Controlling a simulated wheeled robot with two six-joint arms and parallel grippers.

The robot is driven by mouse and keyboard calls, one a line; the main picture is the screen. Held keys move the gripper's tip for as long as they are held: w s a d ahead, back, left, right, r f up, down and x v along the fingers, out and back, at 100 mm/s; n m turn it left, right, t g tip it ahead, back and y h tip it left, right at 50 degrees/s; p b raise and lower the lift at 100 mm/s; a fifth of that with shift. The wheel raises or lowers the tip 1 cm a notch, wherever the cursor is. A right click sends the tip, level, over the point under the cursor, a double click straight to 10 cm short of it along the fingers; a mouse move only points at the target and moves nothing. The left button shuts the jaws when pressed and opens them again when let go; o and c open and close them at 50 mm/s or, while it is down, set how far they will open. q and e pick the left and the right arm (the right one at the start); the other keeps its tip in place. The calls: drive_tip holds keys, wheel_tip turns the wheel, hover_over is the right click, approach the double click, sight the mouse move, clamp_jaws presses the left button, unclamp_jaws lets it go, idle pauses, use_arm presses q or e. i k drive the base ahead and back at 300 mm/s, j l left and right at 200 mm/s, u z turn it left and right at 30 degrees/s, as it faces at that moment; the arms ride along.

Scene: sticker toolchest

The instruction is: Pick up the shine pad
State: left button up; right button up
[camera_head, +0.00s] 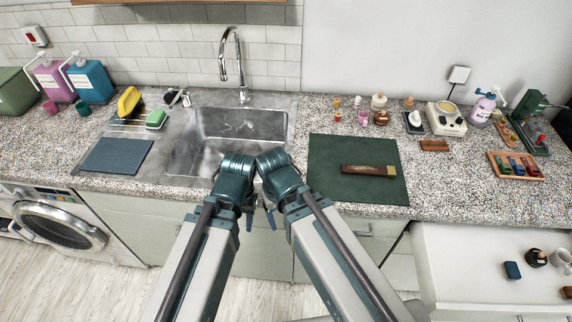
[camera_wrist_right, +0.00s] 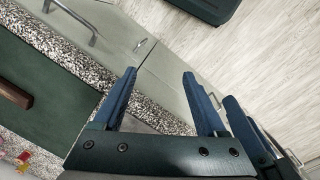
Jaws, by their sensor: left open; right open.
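No pad is marked as the shine pad, so I cannot tell which thing it is. Pad-like things are a small dark blue block (camera_head: 512,270) in the open drawer at the lower right and a green sponge (camera_head: 156,119) beside the sink. A long brown block with a dark left part (camera_head: 368,169) lies on the green mat. My left gripper (camera_head: 248,221) and right gripper (camera_head: 272,219) hang side by side in front of the sink's counter edge, apart from these things. In the right wrist view, the right gripper's fingers (camera_wrist_right: 162,100) are spread and empty.
The open white drawer (camera_head: 465,262) also holds mugs. The green mat (camera_head: 325,160) lies right of the sink (camera_head: 240,130). Small bottles, a white device (camera_head: 446,118) and a wooden tray (camera_head: 517,166) crowd the counter's right side. A washing machine (camera_head: 60,225) stands lower left.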

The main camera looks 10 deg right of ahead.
sight(510, 269)
drive_tip(key=z, duration=2.3)
drive_tip(key=i+z, duration=0.15)
drive_tip(key=i, duration=0.55)
drive_tip(key=u, duration=1.5)
drive_tip(key=z, duration=1.5)
